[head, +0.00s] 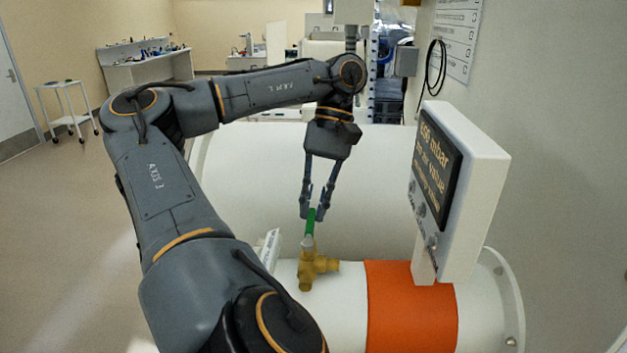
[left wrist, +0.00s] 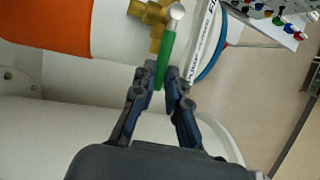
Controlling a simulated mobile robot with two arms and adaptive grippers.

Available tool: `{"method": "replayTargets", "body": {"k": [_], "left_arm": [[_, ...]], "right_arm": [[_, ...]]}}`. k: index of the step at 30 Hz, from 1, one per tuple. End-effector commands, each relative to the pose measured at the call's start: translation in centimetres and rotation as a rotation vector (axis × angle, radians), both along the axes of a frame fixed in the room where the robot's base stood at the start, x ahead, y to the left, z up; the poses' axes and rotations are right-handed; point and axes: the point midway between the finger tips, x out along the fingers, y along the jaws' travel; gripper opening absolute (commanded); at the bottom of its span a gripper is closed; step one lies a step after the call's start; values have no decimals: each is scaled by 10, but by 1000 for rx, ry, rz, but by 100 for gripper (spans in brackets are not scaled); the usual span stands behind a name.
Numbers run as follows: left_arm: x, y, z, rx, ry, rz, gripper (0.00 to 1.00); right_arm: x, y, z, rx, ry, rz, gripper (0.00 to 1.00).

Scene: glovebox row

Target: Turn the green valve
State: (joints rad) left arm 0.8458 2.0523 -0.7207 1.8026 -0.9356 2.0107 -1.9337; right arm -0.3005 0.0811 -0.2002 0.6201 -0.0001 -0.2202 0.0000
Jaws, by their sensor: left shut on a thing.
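The green valve has a green lever handle (head: 310,222) on a brass body (head: 312,266) that sits on top of the white cylinder. In the head view the handle points up and away from the body. My left gripper (head: 312,214) reaches down from above, its fingers shut on the far end of the handle. The left wrist view shows the green handle (left wrist: 165,60) between the two fingertips (left wrist: 164,80), with the brass body (left wrist: 152,14) beyond. My right gripper is not in view.
A white display box (head: 458,190) stands on the cylinder at the right, by an orange band (head: 410,305). A white label (head: 270,250) is left of the valve. A small trolley (head: 66,105) and a bench (head: 147,68) are far back left, with open floor before them.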

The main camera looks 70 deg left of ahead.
Motion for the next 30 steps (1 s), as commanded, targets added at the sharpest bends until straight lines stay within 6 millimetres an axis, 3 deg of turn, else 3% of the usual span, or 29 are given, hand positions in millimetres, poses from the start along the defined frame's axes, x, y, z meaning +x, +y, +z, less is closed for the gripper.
{"method": "replayTargets", "body": {"k": [2, 3, 6, 20, 30], "left_arm": [[0, -1, -1, -2, 1, -3, 0], [0, -1, -1, -3, 0, -2, 17], [0, -1, -1, -2, 0, -2, 36], [1, 2, 6, 0, 2, 4, 36], [15, 16, 45, 4, 6, 8, 36]], "right_arm": [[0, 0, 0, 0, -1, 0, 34], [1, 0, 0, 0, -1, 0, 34], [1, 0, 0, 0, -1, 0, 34], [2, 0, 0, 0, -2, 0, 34], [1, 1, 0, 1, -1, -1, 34]]}}
